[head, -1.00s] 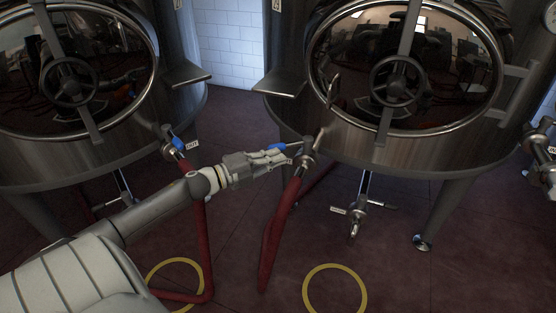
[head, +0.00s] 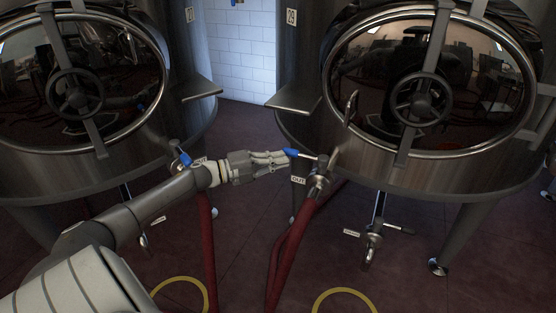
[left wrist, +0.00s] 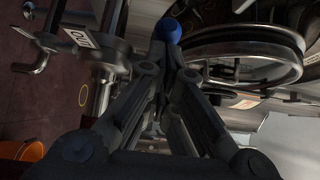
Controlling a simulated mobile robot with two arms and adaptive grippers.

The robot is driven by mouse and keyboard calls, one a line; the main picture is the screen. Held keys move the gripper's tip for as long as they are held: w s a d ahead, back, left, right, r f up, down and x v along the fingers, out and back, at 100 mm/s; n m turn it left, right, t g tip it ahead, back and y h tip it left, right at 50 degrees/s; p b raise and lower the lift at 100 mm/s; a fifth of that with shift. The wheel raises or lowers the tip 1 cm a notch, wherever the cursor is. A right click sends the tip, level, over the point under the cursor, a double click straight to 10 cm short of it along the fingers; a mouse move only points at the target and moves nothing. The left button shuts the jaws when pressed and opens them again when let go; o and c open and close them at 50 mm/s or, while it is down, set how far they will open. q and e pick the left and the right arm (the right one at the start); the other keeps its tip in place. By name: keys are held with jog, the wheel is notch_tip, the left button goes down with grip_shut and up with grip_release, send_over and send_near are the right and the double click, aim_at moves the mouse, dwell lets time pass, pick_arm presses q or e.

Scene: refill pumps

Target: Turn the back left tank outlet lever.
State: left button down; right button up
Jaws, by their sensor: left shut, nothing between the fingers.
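An outlet valve (head: 318,180) with a blue-tipped lever (head: 291,153) sits low on the front of the right-hand steel tank (head: 350,165). The lever points left, and a tag reading OUT hangs below it. My left gripper (head: 284,159) is shut and empty, its fingertips at the blue tip. I cannot tell whether they touch it. In the left wrist view, the blue tip (left wrist: 167,29) shows just beyond the closed fingers (left wrist: 163,60). The left-hand tank (head: 110,170) has a similar blue lever (head: 184,158), partly behind my left arm. My right gripper is not in view.
Red hoses (head: 285,250) run down from the outlets to the floor. A lower valve (head: 372,235) hangs under the right tank. Metal shelves (head: 294,98) stick out from both tanks. Yellow rings (head: 345,293) mark the dark red floor.

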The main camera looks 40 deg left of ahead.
pick_arm(q)
jog(key=shift+w+a+r, duration=0.1)
jog(key=shift+a+r, duration=0.15)
jog(key=shift+a, duration=0.1)
dwell(0.3)
jog(key=shift+s+a+f, duration=0.15)
jog(key=shift+s+f, duration=0.05)
jog(key=shift+s, duration=0.05)
jog(key=v, duration=0.6)
jog(key=shift+s, duration=0.5)
